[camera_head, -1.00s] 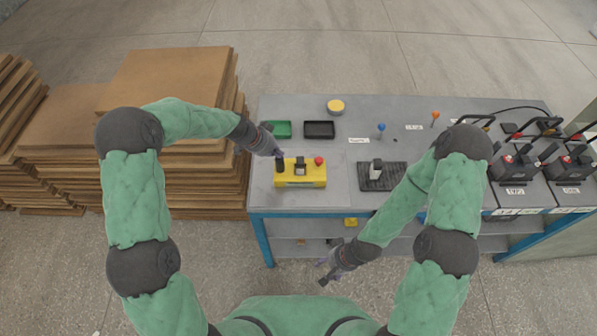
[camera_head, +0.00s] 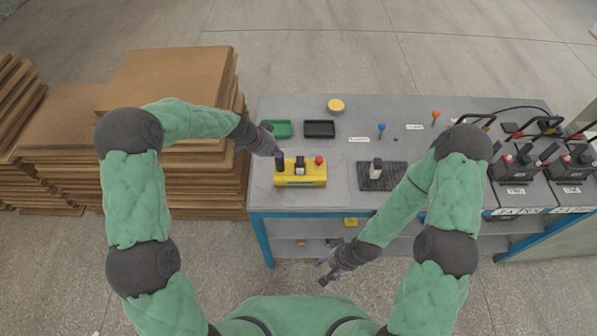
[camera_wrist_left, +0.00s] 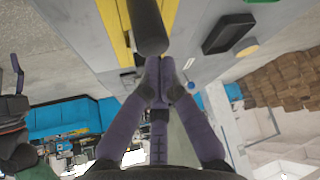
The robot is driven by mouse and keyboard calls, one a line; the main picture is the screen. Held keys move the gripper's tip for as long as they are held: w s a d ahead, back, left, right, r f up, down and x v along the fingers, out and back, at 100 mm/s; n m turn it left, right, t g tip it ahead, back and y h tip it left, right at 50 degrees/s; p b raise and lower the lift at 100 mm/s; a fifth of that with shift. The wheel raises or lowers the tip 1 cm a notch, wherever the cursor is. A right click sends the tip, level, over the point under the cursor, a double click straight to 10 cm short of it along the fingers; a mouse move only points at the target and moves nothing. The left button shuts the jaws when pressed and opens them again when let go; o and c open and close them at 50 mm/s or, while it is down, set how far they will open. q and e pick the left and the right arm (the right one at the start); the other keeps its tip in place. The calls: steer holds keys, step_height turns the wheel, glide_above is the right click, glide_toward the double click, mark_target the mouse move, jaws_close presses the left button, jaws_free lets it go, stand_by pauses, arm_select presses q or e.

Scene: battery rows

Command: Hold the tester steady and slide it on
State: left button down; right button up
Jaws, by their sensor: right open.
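The tester appears to be the yellow box (camera_head: 312,180) with a red button and a black upright post (camera_head: 280,165) at its left end. It sits on the grey bench's near left part. My left gripper (camera_head: 279,154) is at the top of that post. In the left wrist view, the left fingertips (camera_wrist_left: 160,64) are together, right at the end of the black post (camera_wrist_left: 149,28); whether they touch it I cannot tell. Part of the yellow box (camera_wrist_left: 112,35) shows beyond. My right gripper (camera_head: 323,273) is open and empty, low in front of the bench.
A black ribbed mat (camera_head: 396,183) with a small black-and-white device (camera_head: 376,168) lies right of the tester. Green (camera_head: 281,128) and black (camera_head: 320,129) trays and a yellow disc (camera_head: 336,105) are behind. Batteries (camera_head: 516,165) stand at right; cardboard stacks (camera_head: 170,75) are left.

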arm_select(q)
steer(key=shift+s+f+b, duration=0.1)
steer(key=shift+f+b, duration=0.3)
steer(key=shift+f, duration=0.05)
arm_select(e)
steer(key=shift+f, duration=0.5)
arm_select(q)
steer(key=shift+s+f, duration=0.15)
stand_by(0.3)
